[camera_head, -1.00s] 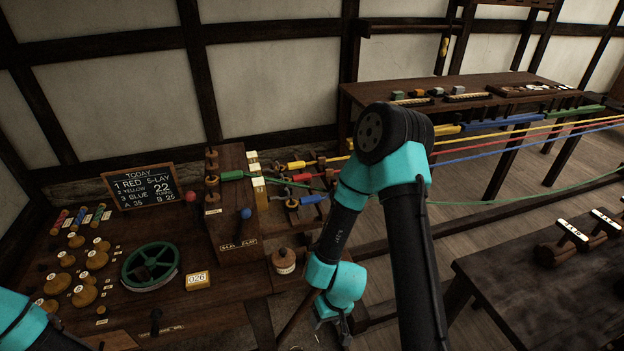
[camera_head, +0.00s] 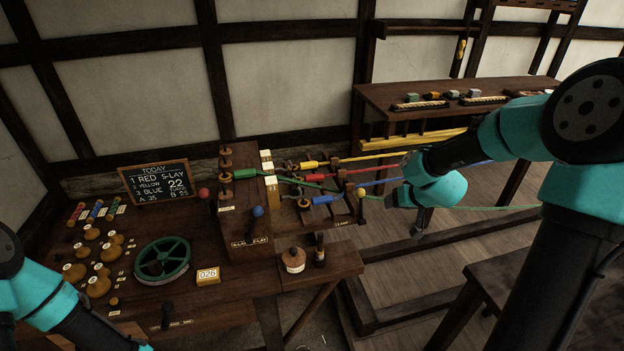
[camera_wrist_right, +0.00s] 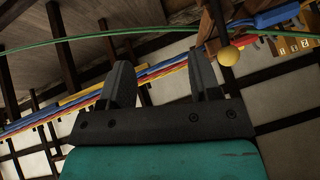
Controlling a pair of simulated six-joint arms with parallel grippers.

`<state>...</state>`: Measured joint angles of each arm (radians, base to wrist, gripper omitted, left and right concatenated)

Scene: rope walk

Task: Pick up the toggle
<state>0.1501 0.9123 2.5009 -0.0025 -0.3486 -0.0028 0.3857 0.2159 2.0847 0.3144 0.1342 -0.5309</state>
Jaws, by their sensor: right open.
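I cannot tell which piece is the toggle. Coloured end pieces sit on the ropes at the wooden head: a green one (camera_head: 245,174), a yellow one (camera_head: 309,165) and a blue one (camera_head: 325,199). A yellow ball (camera_head: 361,192) stands right of them; it also shows in the right wrist view (camera_wrist_right: 228,56). My right gripper (camera_head: 402,215) is open and empty, right of the yellow ball and apart from it. In the right wrist view its two fingers (camera_wrist_right: 162,84) have nothing between them. My left arm is at the lower left; its gripper is out of view.
A green cord (camera_head: 490,208) stretches right past my right gripper, below the yellow, red and blue ropes. A jar (camera_head: 293,260) stands on the small shelf. The bench at left holds a green wheel (camera_head: 162,260), several wooden bobbins and a counter (camera_head: 208,276). A chalkboard (camera_head: 155,184) stands behind.

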